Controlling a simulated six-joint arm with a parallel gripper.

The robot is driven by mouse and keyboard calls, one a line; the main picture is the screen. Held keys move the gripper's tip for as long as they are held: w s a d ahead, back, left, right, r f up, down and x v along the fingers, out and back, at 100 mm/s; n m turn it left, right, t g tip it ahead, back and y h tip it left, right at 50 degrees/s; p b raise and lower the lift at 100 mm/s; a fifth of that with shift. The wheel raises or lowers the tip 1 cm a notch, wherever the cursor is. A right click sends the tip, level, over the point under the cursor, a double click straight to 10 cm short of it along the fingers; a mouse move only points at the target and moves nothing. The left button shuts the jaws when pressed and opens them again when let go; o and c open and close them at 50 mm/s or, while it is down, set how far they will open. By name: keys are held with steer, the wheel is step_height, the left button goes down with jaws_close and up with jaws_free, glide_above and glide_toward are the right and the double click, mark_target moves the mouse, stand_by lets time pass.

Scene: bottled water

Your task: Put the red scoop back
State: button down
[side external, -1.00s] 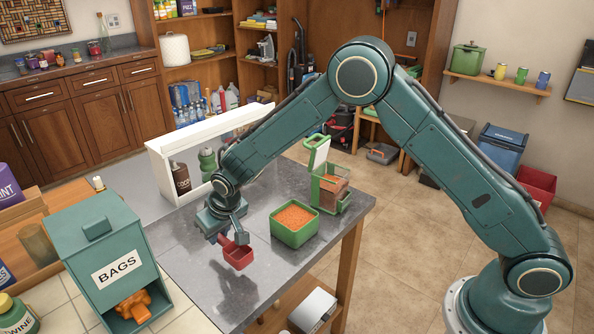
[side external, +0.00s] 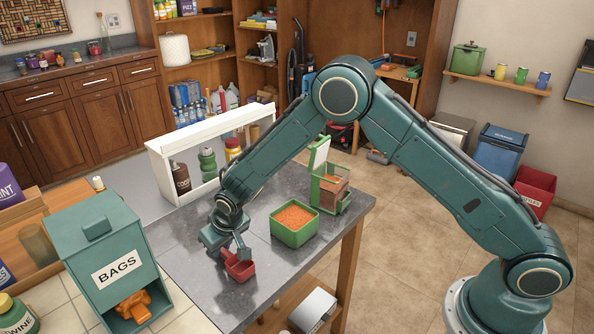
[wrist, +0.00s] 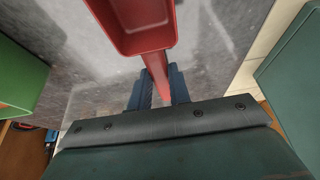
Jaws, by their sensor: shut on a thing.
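The red scoop (side external: 240,267) is in my gripper (side external: 233,252), just over the front part of the grey table in the side view. In the wrist view, my gripper's blue fingers (wrist: 158,88) are shut on the handle of the red scoop (wrist: 135,22), and its bowl points away from the gripper. I cannot tell whether the scoop touches the table. A green tub (side external: 294,238) full of orange grains (side external: 294,217) stands to the right of the scoop. A green-framed bin (side external: 330,187) with a raised lid, holding orange contents, stands behind the tub.
The grey table (side external: 190,258) is bare around the scoop. A white shelf frame (side external: 160,165) with bottles stands along its back left. A teal BAGS box (side external: 105,255) is at the left. The table's front edge lies close to the scoop.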

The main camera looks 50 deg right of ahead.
mark_target(234, 258)
steer(key=shift+f, duration=0.1)
steer(key=c, duration=1.3)
jaws_free()
steer(key=shift+r, duration=0.2)
steer(key=v, duration=1.2)
